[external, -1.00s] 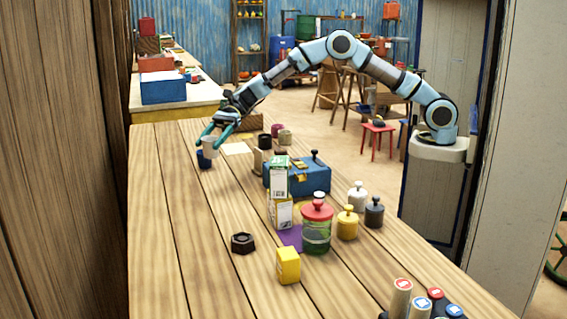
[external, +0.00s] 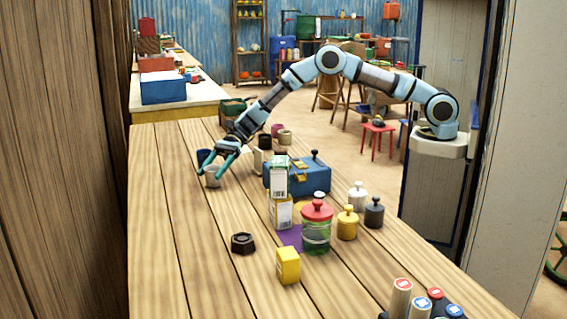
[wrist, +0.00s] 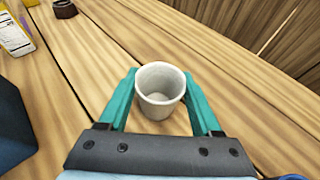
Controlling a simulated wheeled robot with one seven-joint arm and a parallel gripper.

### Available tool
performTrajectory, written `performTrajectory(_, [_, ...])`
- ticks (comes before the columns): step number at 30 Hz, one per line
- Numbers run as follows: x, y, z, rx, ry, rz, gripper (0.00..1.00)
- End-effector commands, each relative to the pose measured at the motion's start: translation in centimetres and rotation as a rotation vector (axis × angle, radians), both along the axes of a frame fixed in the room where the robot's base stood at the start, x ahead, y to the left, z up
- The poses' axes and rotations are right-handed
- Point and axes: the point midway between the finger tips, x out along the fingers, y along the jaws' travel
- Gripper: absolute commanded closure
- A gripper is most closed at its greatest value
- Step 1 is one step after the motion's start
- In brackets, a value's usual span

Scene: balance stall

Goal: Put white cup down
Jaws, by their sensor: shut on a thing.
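The white cup (wrist: 160,88) is upright between the two teal fingers of my gripper (wrist: 160,96) in the wrist view. Its inside is empty. In the external view my gripper (external: 220,168) is shut on the white cup (external: 212,177) near the left part of the wooden table (external: 190,250). The cup is low, at or very close to the tabletop; I cannot tell if its base touches. A dark blue cup (external: 204,157) stands just behind it, partly hidden by my gripper.
A blue box (external: 312,178) stands right of my gripper, with cartons (external: 280,178) and a red-lidded jar (external: 317,230) nearer the camera. A dark hexagonal piece (external: 243,243) and a yellow box (external: 288,265) lie farther forward. Bare planks surround the cup in front and left.

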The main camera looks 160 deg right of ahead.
Motion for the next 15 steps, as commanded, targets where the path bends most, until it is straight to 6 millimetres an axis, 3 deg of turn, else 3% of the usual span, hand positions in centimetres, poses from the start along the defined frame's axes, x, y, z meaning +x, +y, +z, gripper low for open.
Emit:
performTrajectory(3, [-0.01,0.00,-0.44,0.000,0.000,0.000,0.89])
performTrajectory(4, [-0.01,0.01,-0.43,0.000,0.000,0.000,0.33])
performTrajectory(12, [0.00,0.02,-0.32,0.000,0.000,0.000,0.05])
performTrajectory(15, [0.00,0.02,-0.31,0.000,0.000,0.000,0.05])
